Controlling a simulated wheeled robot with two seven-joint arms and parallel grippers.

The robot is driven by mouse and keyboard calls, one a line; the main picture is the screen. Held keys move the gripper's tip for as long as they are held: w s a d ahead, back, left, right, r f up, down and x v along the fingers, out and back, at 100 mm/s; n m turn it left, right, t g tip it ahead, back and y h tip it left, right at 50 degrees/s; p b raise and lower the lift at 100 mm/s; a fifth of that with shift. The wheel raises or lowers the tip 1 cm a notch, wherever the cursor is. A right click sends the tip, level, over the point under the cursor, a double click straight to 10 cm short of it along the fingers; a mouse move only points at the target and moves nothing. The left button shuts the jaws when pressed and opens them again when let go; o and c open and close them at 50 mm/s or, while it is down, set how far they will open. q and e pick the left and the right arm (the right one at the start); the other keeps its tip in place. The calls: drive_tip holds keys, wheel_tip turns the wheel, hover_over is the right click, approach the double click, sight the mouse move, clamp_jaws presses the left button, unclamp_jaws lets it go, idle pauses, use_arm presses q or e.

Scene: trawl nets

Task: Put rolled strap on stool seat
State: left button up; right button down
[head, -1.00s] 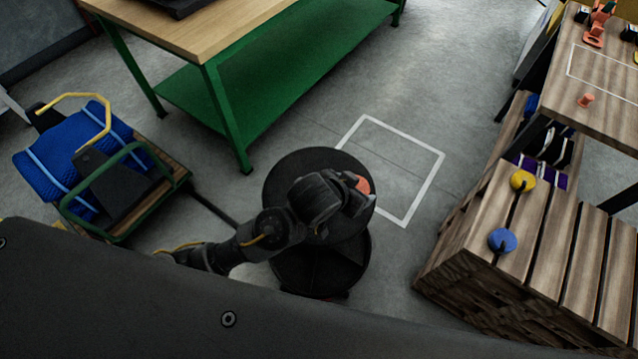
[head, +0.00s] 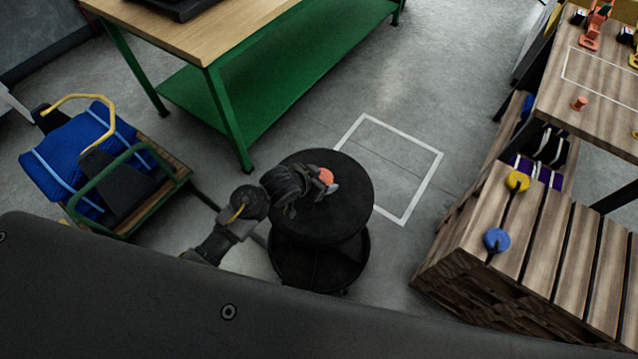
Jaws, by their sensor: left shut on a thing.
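The stool has a round black seat (head: 350,205) and a lower round shelf, and stands in the middle of the head view. My left gripper (head: 324,184) is over the seat, shut on a small orange-red rolled strap (head: 326,176). The gripper hides part of the strap. I cannot tell whether the strap touches the seat. A yellow roll (head: 517,181) and a blue roll (head: 497,240) lie on the wooden crate at the right. My right gripper is not in view.
A green-framed workbench (head: 230,110) stands behind the stool. A cart with a blue load (head: 68,165) is at the left. The slatted wooden crate (head: 545,260) and a wooden table (head: 590,95) are at the right. A white outlined square (head: 424,186) marks clear floor.

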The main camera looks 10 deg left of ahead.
use_arm(q)
drive_tip(key=f, duration=0.3)
drive_tip(key=shift+w+a+f, duration=0.2)
drive_tip(key=shift+a, duration=0.05)
drive_tip(key=shift+f, duration=0.1)
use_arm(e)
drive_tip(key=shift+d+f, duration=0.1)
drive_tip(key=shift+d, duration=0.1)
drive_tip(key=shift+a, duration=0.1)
use_arm(q)
drive_tip(key=shift+f, duration=0.15)
drive_tip(key=o, duration=1.2)
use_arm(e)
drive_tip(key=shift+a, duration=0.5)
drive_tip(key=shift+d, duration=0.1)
